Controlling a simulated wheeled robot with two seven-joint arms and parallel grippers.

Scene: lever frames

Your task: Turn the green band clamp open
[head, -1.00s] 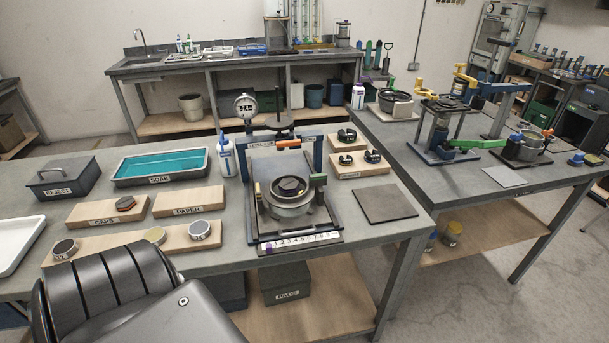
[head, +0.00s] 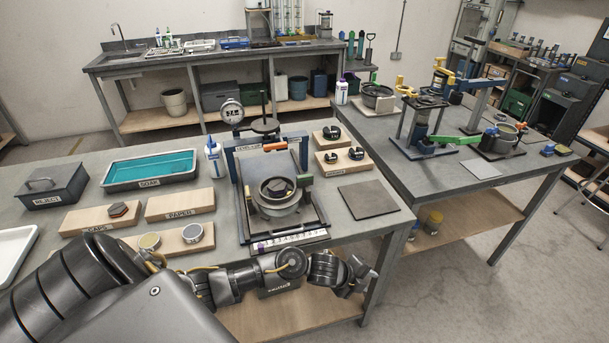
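A long bright green lever (head: 455,139) lies level on the right bench, between a blue-footed press frame (head: 421,150) and a dark round pot (head: 498,138). A smaller dull green upright piece (head: 306,183) stands beside the metal ring (head: 278,195) on the near bench's fixture. I cannot tell for certain which is the band clamp. My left gripper (head: 366,277) is at the near bench's front edge, below and right of the fixture, touching neither green part. Its fingers are small and dark, and their gap is unclear. My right gripper is out of view.
The near bench holds a dark square plate (head: 369,199), wooden blocks with black knobs (head: 339,161), a white bottle (head: 213,157) and a teal soak tray (head: 150,170). A floor gap separates the benches at the front. The right bench's front carries a thin grey plate (head: 481,169).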

